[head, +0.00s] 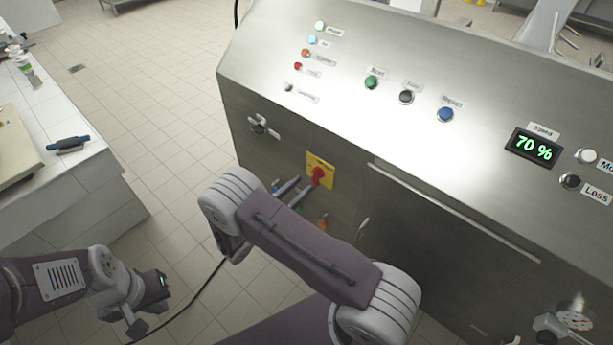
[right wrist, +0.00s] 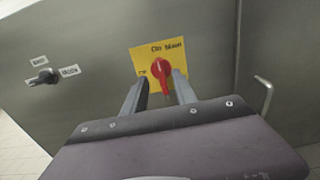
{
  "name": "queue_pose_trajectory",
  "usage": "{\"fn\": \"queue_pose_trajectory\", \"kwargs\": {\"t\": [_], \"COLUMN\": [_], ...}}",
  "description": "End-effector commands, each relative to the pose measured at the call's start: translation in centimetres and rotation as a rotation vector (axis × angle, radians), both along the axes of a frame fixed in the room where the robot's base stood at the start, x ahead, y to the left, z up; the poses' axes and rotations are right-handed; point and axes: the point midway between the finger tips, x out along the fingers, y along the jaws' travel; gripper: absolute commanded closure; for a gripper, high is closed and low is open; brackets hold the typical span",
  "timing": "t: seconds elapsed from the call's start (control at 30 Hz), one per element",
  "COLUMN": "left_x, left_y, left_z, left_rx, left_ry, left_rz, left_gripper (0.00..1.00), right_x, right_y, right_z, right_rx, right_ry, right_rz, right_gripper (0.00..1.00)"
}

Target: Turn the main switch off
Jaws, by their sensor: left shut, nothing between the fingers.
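The main switch is a red rotary knob (head: 318,176) on a yellow plate (head: 323,161) on the front of the steel machine. In the right wrist view the knob (right wrist: 162,70) has its handle roughly upright; the yellow plate (right wrist: 143,56) carries lettering too unclear to read surely. My right gripper (head: 305,184) is directly in front of the knob. Its fingers are apart, one on each side of the knob in the right wrist view (right wrist: 160,88); contact cannot be told. My left gripper (head: 150,303) is shut and empty, low at the left, away from the machine.
The sloped panel (head: 350,45) carries several buttons, lamps and a display (head: 534,147) reading 70 %. A small black selector (head: 258,125) sits left of the switch, a door handle (head: 363,229) to its right. A white-tiled counter (head: 70,185) stands left, with free floor between.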

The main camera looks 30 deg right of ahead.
Motion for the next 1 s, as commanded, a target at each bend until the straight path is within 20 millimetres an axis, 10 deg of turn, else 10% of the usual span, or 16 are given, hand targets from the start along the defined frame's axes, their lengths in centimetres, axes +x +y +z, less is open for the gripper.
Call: {"fn": "queue_pose_trajectory", "kwargs": {"t": [0.23,0.57,0.7,1.0], "left_x": [0.0,0.0,0.0,0.0], "left_y": [0.0,0.0,0.0,0.0], "left_z": [0.4,0.4,0.4,0.5], "left_rx": [0.000,0.000,0.000,0.000], "left_ry": [0.000,0.000,0.000,0.000], "left_rz": [0.000,0.000,0.000,0.000], "left_gripper": [1.00,1.00,1.00,1.00], "right_x": [1.5,1.8,1.8,1.8], "right_y": [-3.9,-4.5,-4.5,-4.5], "right_z": [0.0,0.0,0.0,0.0], "right_rx": [0.001,0.001,0.001,-0.004], "right_ry": [-0.001,-0.001,-0.001,0.011], "right_rz": [-0.003,-0.001,-0.001,-0.001], "right_gripper": [0.66,0.66,1.00,1.00]}}
